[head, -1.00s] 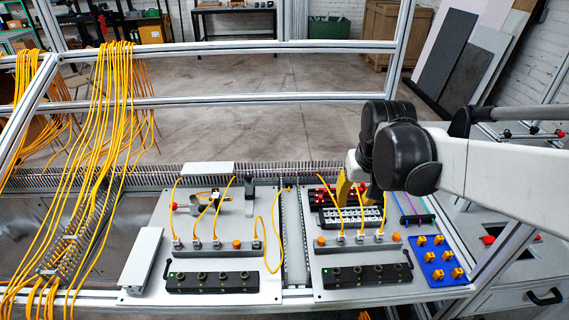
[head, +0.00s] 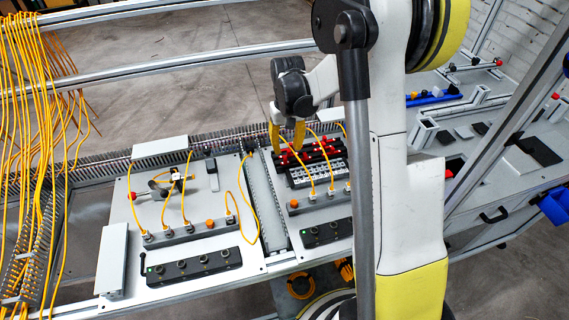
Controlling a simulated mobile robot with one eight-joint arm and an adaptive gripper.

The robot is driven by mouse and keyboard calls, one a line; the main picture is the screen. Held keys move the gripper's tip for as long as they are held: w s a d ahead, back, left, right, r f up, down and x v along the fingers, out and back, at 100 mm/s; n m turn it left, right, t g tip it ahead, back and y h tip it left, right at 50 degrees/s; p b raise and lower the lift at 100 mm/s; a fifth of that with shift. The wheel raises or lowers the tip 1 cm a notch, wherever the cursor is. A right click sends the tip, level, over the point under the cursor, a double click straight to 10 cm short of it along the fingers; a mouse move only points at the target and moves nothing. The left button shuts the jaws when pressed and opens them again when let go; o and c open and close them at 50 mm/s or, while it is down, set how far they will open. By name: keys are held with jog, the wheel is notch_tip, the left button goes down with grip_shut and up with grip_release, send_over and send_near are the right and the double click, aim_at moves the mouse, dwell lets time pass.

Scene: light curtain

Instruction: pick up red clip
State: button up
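Several small red clips (head: 322,148) sit in a row on a black rack at the back of the right-hand panel, beside a tray of light parts (head: 318,174). My gripper (head: 287,146) hangs over the left end of this row. Its two yellow fingers point down and look apart, with the black hand above them. The fingertips are small and close to the red clips, so I cannot tell whether they touch one. The clips nearest the fingers are partly hidden.
Yellow cables (head: 312,165) arch up from the panel close to my gripper. A grey cable duct (head: 268,205) divides the two panels. A left panel (head: 210,240) carries connectors and cables. My arm hides the right panel's right side. A metal rail (head: 180,65) runs behind.

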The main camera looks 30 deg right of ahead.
aim_at(285, 158)
jog(key=f, duration=0.1)
jog(key=f+b, duration=0.1)
jog(key=f, duration=0.1)
jog(key=f+b, duration=0.1)
jog(key=f, duration=0.1)
jog(key=shift+s+a, duration=0.2)
jog(key=shift+a, duration=0.2)
jog(key=shift+r, duration=0.1)
grip_shut()
jog(key=shift+r, duration=0.5)
jog(key=r, duration=0.1)
jog(key=r+p, duration=0.2)
jog(key=r, duration=0.1)
jog(key=shift+s+d, duration=0.25)
jog(key=shift+d, duration=0.1)
jog(key=s+d+r+p, duration=0.3)
jog(key=s+d+r, duration=0.3)
jog(key=d, duration=0.2)
jog(key=shift+s+d, duration=0.15)
jog(key=shift+d, duration=0.25)
